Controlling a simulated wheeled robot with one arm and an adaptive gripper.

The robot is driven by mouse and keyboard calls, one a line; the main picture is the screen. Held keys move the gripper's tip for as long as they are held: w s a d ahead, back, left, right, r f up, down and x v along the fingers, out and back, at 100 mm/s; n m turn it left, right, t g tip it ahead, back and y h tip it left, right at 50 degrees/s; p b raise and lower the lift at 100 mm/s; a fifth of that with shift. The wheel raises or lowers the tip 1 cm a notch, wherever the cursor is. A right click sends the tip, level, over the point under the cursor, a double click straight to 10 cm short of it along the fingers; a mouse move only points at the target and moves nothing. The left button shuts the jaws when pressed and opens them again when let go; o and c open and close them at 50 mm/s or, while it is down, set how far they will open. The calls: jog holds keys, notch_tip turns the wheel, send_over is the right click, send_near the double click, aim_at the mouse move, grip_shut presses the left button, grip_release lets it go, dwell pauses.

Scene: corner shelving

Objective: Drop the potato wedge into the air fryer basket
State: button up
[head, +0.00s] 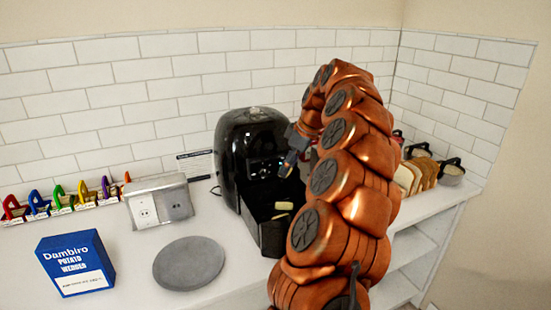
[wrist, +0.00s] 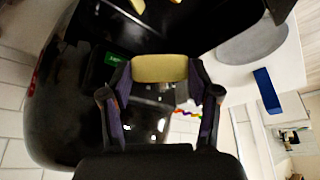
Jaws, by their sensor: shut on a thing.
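The black air fryer (head: 252,150) stands on the counter against the tiled wall. Its basket (head: 271,238) is pulled out at the front, with pale yellow wedge pieces (head: 283,206) inside. My gripper (head: 288,168) is beside the fryer's front, above the basket's back part. In the wrist view my gripper (wrist: 159,78) is shut on a yellow potato wedge (wrist: 160,67), held crosswise between the two fingertips. The basket's dark inside shows at the top of that view, with other wedges (wrist: 138,5). The held wedge cannot be made out in the head view.
A blue potato wedges box (head: 76,263) and a round grey plate (head: 189,263) are on the counter at left. A metal outlet box (head: 158,202) stands behind the plate. Bread slices (head: 415,175) and dark-handled containers (head: 452,171) are at right, partly behind my arm.

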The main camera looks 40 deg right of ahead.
jog(key=shift+w+f+b, duration=0.1)
jog(key=shift+f+b, duration=0.3)
jog(key=shift+f, duration=0.6)
jog(key=shift+f+b, duration=0.5)
jog(key=shift+f, duration=1.5)
jog(key=o, duration=0.9)
jog(key=shift+o, duration=0.2)
jog(key=v, duration=1.2)
